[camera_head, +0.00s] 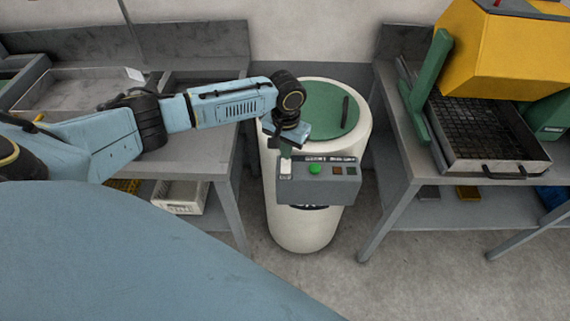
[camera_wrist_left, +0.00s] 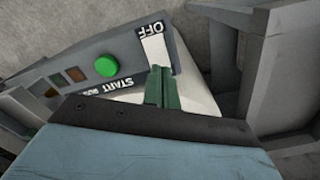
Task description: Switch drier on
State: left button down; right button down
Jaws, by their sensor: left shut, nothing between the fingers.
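The drier (camera_head: 298,222) is a white upright cylinder with a green lid (camera_head: 328,108), standing between two benches. A grey control box (camera_head: 318,184) on its front carries a green button (camera_head: 315,169), small brown and dark buttons, and a white switch (camera_head: 286,167) at its left end. In the left wrist view the white switch (camera_wrist_left: 155,50) sits beside the word OFF, and the green button (camera_wrist_left: 106,66) is near the word START. My left gripper (camera_head: 285,150) is shut and empty, its green fingertips (camera_wrist_left: 161,72) at the lower end of the switch. Whether they touch it is unclear. My right gripper is out of view.
A grey bench (camera_head: 225,150) with trays stands at left, with a white basket (camera_head: 180,197) below. At right, another bench (camera_head: 400,160) holds a mesh tray (camera_head: 485,130) and a yellow machine (camera_head: 505,55). The floor (camera_head: 310,280) before the drier is clear.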

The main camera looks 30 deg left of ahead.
pick_arm(q)
jog(key=shift+f+b, duration=0.35)
jog(key=shift+f, duration=0.65)
dwell(0.6)
jog(key=shift+r, duration=0.1)
notch_tip(320, 180, up, 7)
jog(key=p, duration=0.8)
jog(key=shift+p, duration=0.4)
